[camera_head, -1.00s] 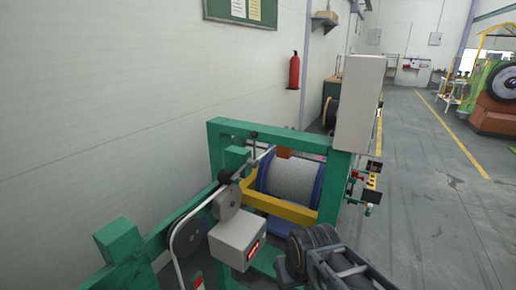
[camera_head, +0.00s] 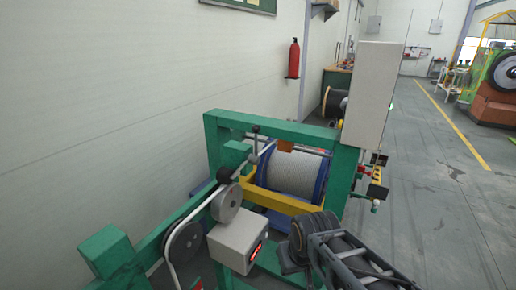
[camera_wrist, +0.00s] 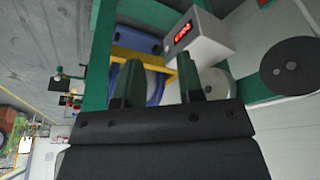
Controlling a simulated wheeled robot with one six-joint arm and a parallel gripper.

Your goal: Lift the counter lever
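The grey counter box (camera_head: 238,240) with a red lit display sits low in the head view, beside a grey measuring wheel (camera_head: 226,203). A black ball knob (camera_head: 224,174), which looks like the counter lever's end, is just above that wheel. A second black knob (camera_head: 255,129) tops a thin upright rod farther back. My gripper (camera_wrist: 160,80) is open and empty in the wrist view, its two dark fingers apart. The counter box (camera_wrist: 198,42) and wheel (camera_wrist: 290,66) show beyond and right of the fingers. My gripper is apart from the knob; its fingertips are unclear in the head view.
A green frame (camera_head: 275,128) surrounds a wire drum (camera_head: 293,174) with blue flanges and a yellow bar (camera_head: 270,200). A tall pale cabinet (camera_head: 371,95) rises at the right post. A white wall is at left; open floor (camera_head: 440,220) is at right.

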